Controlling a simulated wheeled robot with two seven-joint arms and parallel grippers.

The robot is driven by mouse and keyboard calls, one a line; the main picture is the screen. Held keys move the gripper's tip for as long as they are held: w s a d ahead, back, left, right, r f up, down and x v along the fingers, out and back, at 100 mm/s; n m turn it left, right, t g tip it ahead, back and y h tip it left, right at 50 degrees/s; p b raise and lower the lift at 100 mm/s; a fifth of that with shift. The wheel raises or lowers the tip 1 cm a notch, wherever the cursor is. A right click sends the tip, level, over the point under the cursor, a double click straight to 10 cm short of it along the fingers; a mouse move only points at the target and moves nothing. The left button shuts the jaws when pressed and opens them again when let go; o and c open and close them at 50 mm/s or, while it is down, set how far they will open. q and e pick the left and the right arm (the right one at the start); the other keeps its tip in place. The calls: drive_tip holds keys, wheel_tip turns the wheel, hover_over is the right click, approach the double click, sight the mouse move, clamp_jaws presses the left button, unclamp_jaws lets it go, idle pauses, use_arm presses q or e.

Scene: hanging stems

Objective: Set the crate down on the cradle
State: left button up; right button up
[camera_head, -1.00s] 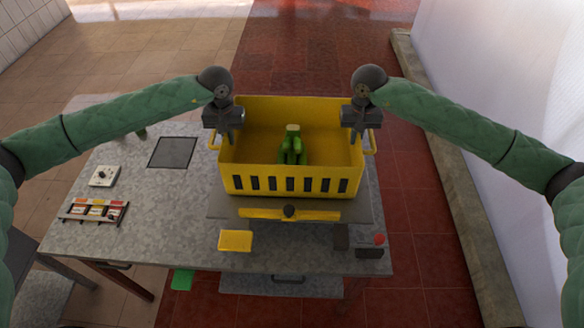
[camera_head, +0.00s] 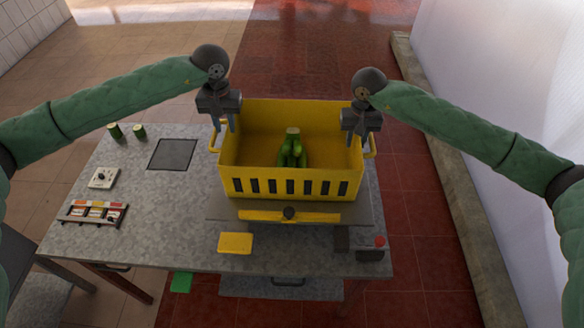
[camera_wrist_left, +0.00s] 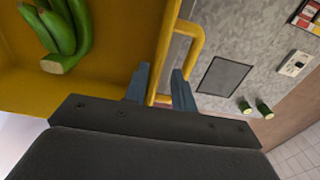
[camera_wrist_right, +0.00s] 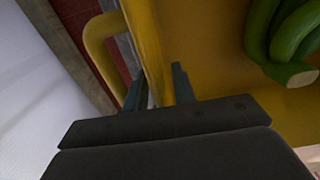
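The yellow crate (camera_head: 290,186) with slots along its front stands upright, apparently resting on the grey cradle (camera_head: 225,209) at the table's right part. A green bunch of fruit (camera_head: 291,152) lies inside it. My left gripper (camera_head: 224,126) is open above the crate's left wall, beside the left handle (camera_wrist_left: 192,40). In the left wrist view its fingers (camera_wrist_left: 160,88) are apart, one on each side of the rim. My right gripper (camera_head: 361,138) is at the right wall; its fingers (camera_wrist_right: 159,88) stand apart astride the rim, beside the right handle (camera_wrist_right: 100,42). The crate hides most of the cradle.
The grey table (camera_head: 150,220) carries two green cut pieces (camera_head: 127,131), a dark square plate (camera_head: 172,154), a white dial box (camera_head: 103,178) and a coloured label rack (camera_head: 93,213). A yellow block (camera_head: 235,243) and a red-button box (camera_head: 371,248) are near the front edge. A white wall (camera_head: 500,90) stands right.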

use_arm(q)
wheel_tip(320, 180, up, 5)
drive_tip(key=shift+f, duration=0.1)
drive_tip(key=shift+r, duration=0.35)
use_arm(e)
drive_tip(key=shift+r, duration=0.15)
wheel_tip(320, 180, up, 12)
drive_tip(key=shift+f, duration=0.15)
use_arm(q)
drive_tip(key=shift+r, duration=0.1)
wheel_tip(320, 180, up, 12)
idle(1.3)
use_arm(e)
drive_tip(key=shift+w, duration=0.1)
wheel_tip(320, 180, up, 12)
idle(1.3)
